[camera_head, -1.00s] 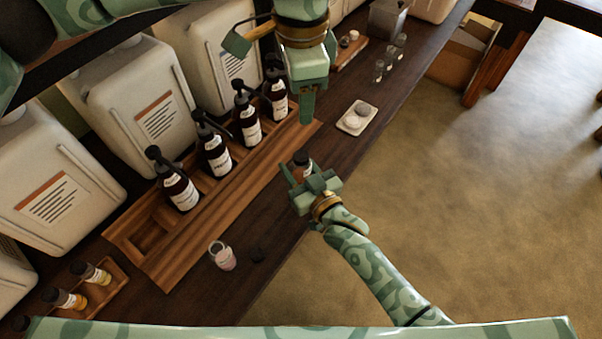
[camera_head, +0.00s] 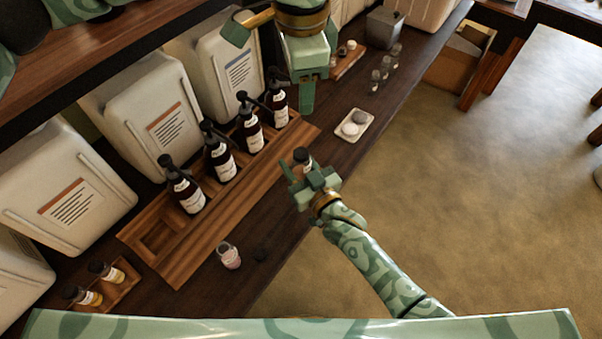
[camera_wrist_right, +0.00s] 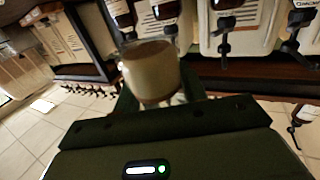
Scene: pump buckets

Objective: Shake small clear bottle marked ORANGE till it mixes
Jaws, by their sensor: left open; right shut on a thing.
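My right gripper (camera_head: 303,178) is shut on a small clear bottle (camera_wrist_right: 152,72), held off the bench near its front edge. In the right wrist view the bottle's contents look cloudy beige to amber, and no ORANGE mark is readable. In the head view its dark top shows above the fingers (camera_head: 302,156); the gripper hides most of the rest. My left gripper (camera_head: 308,92) is open and empty, above the bench beyond the right one.
Several dark pump bottles (camera_head: 218,160) stand in a wooden rack (camera_head: 190,240). A small pinkish jar (camera_head: 229,256) and a dark cap (camera_head: 260,254) sit in front. A white dish (camera_head: 354,125) is right; large canisters (camera_head: 150,110) line the back.

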